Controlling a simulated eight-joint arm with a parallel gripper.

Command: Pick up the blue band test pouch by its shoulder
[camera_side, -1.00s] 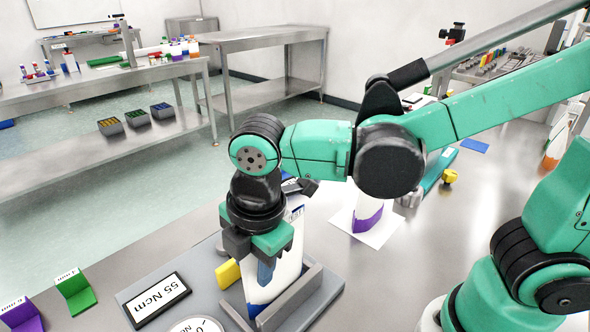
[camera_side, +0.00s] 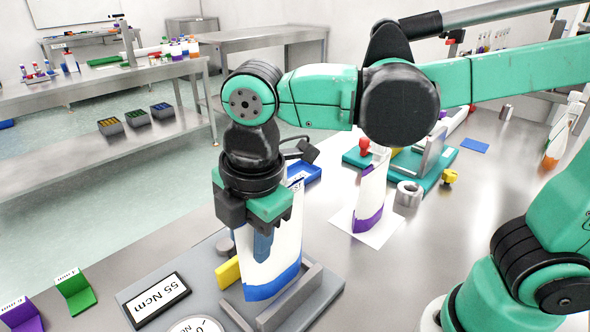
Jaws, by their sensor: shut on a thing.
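The blue band test pouch (camera_side: 280,243) is white with a blue band along its bottom. It stands nearly upright over the grey fixture (camera_side: 314,285) at the front of the bench. My gripper (camera_side: 263,240) points down and is shut on the pouch's upper left side. One finger lies across the pouch's face; the other finger is hidden. The blue band shows above the fixture's channel walls, but I cannot tell how far the bottom edge is clear of the base.
A purple band pouch (camera_side: 370,198) stands on a white sheet to the right. A yellow block (camera_side: 228,272) and a "55 Ncm" display (camera_side: 158,300) sit left of the pouch. Green and purple holders stand farther left.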

